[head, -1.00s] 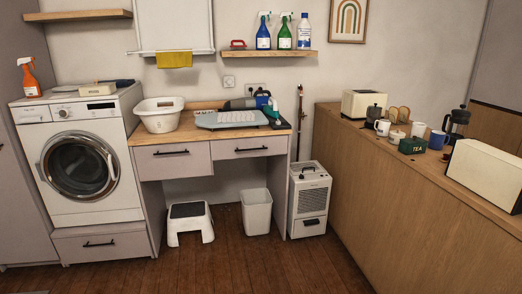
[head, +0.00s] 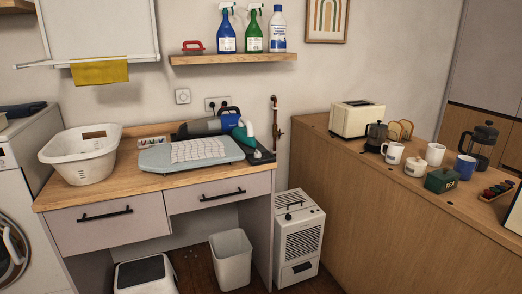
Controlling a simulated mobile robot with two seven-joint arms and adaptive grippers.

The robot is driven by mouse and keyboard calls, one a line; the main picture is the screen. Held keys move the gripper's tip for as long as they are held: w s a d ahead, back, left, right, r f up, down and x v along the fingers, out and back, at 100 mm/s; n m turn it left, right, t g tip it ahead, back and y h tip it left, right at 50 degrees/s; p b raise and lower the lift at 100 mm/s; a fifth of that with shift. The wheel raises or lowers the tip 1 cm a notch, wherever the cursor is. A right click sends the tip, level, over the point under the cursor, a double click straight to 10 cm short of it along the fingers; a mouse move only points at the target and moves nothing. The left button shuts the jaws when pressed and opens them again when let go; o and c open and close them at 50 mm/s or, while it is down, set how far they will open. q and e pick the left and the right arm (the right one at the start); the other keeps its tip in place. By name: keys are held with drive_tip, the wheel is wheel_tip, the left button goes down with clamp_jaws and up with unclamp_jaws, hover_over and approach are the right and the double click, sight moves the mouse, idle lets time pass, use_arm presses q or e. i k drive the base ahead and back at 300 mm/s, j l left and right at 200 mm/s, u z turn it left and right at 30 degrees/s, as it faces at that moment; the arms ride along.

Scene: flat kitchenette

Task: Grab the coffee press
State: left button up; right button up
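The coffee press (head: 480,143) stands upright on the wooden counter at the right of the head view. It is a dark glass cylinder with a black lid, knob and handle. A blue mug (head: 464,167) stands in front of it and hides part of its lower side. A smaller dark pot (head: 376,136) with a lid stands farther left on the same counter. Neither of my grippers shows in the head view.
Near the press on the wooden counter (head: 345,215) are white mugs (head: 435,154), a green tea box (head: 441,180), a toaster (head: 356,119) and a tray of capsules (head: 497,190). A white dehumidifier (head: 299,240) stands on the floor between the desk (head: 110,225) and the counter.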

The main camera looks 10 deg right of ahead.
sight(481, 146)
drive_tip(key=i+l+z, duration=0.15)
drive_tip(key=i, duration=0.65)
drive_tip(key=i+z, duration=0.1)
drive_tip(key=i, duration=0.7)
drive_tip(key=l+u, duration=0.1)
drive_tip(key=u, duration=7.65)
drive_tip(key=k+j, duration=0.05)
